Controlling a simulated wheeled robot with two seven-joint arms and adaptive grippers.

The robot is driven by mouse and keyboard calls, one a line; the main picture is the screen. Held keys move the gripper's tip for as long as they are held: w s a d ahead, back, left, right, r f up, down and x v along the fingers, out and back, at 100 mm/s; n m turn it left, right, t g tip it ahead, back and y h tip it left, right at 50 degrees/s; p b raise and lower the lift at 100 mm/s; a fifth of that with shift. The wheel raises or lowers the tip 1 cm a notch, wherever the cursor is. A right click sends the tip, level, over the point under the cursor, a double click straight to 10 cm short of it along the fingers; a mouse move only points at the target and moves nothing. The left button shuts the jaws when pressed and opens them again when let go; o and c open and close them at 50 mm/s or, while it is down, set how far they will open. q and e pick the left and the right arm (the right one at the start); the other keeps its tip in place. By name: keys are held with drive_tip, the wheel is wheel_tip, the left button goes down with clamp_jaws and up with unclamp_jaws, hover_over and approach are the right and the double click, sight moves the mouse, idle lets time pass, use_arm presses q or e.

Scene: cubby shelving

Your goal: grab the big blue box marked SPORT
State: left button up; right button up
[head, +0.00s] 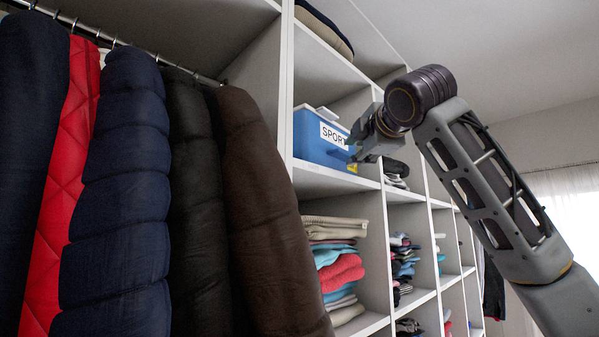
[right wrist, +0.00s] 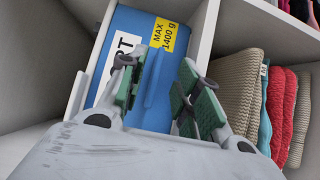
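The big blue box (head: 312,146) sits in an upper cubby in the head view. Its white label reads "SPOR", with the rest hidden by my right gripper (head: 362,142). In the right wrist view the blue box (right wrist: 128,22) shows part of that white label and a yellow "MAX 1400 g" label. A blue handle (right wrist: 154,78) stands out from its front. My right gripper (right wrist: 160,95) is open, its green-padded fingers apart on either side of the handle. I cannot tell whether either pad touches it. My left gripper is not in view.
Grey cubby walls and a shelf edge (head: 337,178) frame the box closely. Folded clothes (head: 338,270) fill the cubby below. Hanging coats (head: 255,220) fill the left side. Another cubby with clothes (head: 397,172) lies to the right.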

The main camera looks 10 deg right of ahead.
drive_tip(key=w+p, duration=0.2)
drive_tip(key=w, duration=0.3)
drive_tip(key=shift+r, duration=0.1)
drive_tip(key=shift+c, duration=0.3)
clamp_jaws()
idle(0.5)
